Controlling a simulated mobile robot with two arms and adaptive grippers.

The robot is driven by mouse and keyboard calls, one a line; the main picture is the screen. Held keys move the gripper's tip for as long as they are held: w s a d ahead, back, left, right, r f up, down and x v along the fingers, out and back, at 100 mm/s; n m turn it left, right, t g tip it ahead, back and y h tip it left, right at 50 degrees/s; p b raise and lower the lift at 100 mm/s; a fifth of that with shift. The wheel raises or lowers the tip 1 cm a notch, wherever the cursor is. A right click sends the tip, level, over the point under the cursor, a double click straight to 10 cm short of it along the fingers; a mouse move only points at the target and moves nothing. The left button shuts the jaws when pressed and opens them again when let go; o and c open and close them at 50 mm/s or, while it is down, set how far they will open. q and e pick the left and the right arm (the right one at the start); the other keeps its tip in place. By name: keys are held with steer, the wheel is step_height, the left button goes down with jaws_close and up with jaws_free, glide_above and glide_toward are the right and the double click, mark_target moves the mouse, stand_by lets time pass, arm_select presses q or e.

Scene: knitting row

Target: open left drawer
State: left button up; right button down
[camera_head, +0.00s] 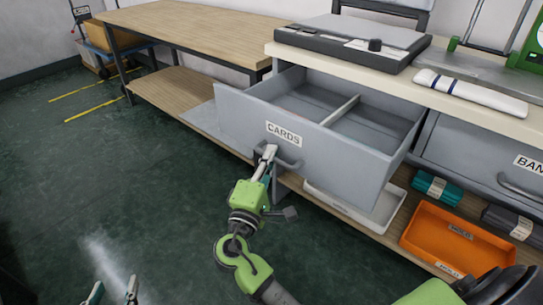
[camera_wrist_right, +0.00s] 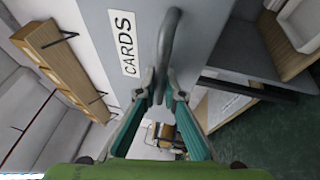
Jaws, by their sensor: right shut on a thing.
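The left drawer (camera_head: 335,155), grey with a CARDS label, is pulled well out from under the worktop. Its inside is in view, split by a light divider, and looks empty. Its bar handle (camera_head: 291,164) is on the front below the label. My right gripper (camera_head: 266,155) is shut on the handle; the right wrist view shows the fingers on both sides of the handle (camera_wrist_right: 172,35), beside the label. My left gripper (camera_head: 114,288) is at the bottom left edge over the floor, its two fingertips apart and nothing between them.
A closed second drawer (camera_head: 470,165), its label partly cut off, is on the right. Below are a white tray (camera_head: 350,212), an orange bin (camera_head: 450,242) and a teal bundle (camera_head: 437,188). A wooden table (camera_head: 185,25) stands behind left. The green floor (camera_head: 130,180) at left is clear.

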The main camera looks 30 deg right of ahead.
steer(key=c, duration=2.1)
jaws_free()
steer(key=shift+c, duration=0.2)
steer(key=v, duration=1.2)
